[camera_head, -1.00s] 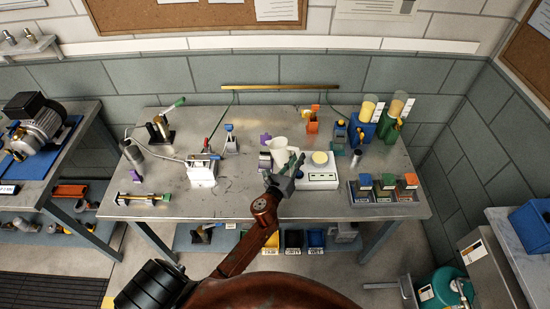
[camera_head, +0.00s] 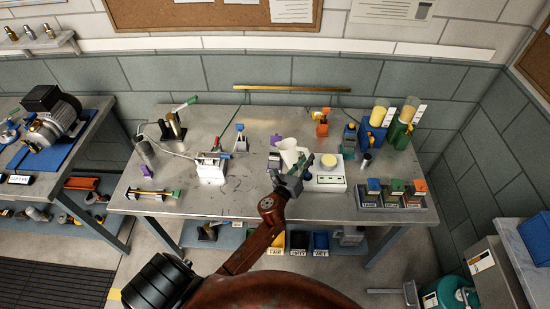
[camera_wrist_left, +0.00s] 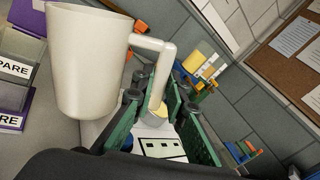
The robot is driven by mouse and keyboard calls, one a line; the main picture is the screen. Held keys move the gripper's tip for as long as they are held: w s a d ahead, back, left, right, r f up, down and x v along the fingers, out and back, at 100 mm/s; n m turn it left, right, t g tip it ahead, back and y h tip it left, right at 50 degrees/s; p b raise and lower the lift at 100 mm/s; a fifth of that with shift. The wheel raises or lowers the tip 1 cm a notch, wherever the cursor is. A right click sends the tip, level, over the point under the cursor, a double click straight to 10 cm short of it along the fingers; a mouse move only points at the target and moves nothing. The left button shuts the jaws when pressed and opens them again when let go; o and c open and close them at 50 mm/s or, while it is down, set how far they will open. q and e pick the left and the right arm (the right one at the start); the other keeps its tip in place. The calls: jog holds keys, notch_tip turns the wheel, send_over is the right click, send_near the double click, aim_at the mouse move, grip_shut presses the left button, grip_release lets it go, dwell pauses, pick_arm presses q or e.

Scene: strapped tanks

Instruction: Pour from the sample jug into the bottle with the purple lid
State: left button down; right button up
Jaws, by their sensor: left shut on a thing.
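The sample jug is a white, tapered cup with a side handle (camera_head: 290,150). It shows large at the left of the left wrist view (camera_wrist_left: 88,65). My left gripper (camera_head: 294,176) is shut on its handle, with green fingers either side of the handle in the wrist view (camera_wrist_left: 155,112). The jug looks near upright, above the rear middle of the bench. Just left of it are a small purple piece (camera_head: 276,139) and grey parts with purple edges (camera_head: 274,160). I cannot tell which of these belongs to the purple-lidded bottle. The jug's contents are hidden. My right gripper is not in view.
A white scale (camera_head: 326,181) with a yellowish round item on it stands right of the jug. Blue and green dispensers (camera_head: 388,130) are behind right, and a tray of labelled containers (camera_head: 397,207) is front right. A white device (camera_head: 210,170) stands left. The bench's front middle is fairly clear.

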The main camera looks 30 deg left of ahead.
pick_arm(q)
jog(key=shift+r, duration=0.1)
dwell(0.7)
jog(key=shift+r+n+p, duration=0.4)
jog(key=shift+r+n, duration=0.05)
jog(key=shift+n, duration=0.15)
jog(key=shift+a, duration=0.1)
dwell(0.4)
jog(key=shift+a+r+n+p, duration=0.15)
jog(key=shift+r+n+p, duration=0.35)
jog(key=shift+r+p, duration=0.05)
jog(key=shift+f, duration=0.1)
